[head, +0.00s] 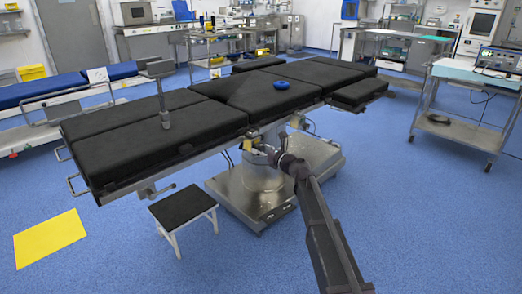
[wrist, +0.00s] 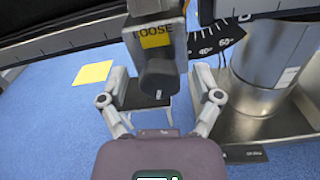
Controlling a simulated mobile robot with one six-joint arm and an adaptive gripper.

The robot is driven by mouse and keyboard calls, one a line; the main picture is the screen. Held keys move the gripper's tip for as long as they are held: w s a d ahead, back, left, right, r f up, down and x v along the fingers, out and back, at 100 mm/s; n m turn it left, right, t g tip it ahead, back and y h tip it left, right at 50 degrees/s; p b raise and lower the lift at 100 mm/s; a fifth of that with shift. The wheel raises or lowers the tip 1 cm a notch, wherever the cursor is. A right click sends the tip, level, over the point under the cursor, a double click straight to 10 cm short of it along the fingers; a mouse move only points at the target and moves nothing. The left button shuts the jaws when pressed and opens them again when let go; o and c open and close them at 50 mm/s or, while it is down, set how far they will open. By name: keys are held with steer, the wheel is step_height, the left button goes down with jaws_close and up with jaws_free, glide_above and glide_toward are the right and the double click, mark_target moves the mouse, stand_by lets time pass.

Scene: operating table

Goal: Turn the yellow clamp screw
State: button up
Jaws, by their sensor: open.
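In the wrist view a dark round knob (wrist: 158,80) sticks out from a grey block under the table's side rail. A yellow label reading "LOOSE" (wrist: 155,39) is on the block just above it. In the head view a small yellow part (head: 248,143) shows at the same place below the table edge. My gripper (wrist: 160,92) is open, one finger on each side of the knob in the picture. I cannot tell whether either finger touches it. In the head view my gripper (head: 272,152) is small, close to the yellow part.
The black-padded operating table (head: 205,118) is above and behind the gripper. A dark angle scale (wrist: 215,40) and the metal column (wrist: 270,75) are close on the right. A step stool (head: 182,206) and a yellow floor patch (head: 50,238) are at left.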

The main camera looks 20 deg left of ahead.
steer(key=v, duration=1.2)
steer(key=shift+f, duration=0.1)
stand_by(0.4)
steer(key=s+d+f+n+g+h+p, duration=0.15)
steer(key=s+d+f+n+h, duration=0.5)
steer(key=d, duration=0.75)
steer(key=s+d+f+n+g+h+p, duration=0.1)
steer(key=s+d+f+n+g+h, duration=0.25)
steer(key=s+d+n, duration=0.8)
steer(key=s+d+f+n+g+h+p, duration=0.2)
steer(key=s+d+f+n+h, duration=0.3)
steer(key=d, duration=1.1)
step_height(320, 180, up, 39)
steer(key=n+h+p, duration=0.1)
steer(key=p, duration=3.6)
steer(key=shift+s+d+h+p, duration=0.2)
steer(key=shift+d+h+p, duration=0.1)
steer(key=shift+d+p, duration=0.15)
steer(key=shift+f, duration=0.15)
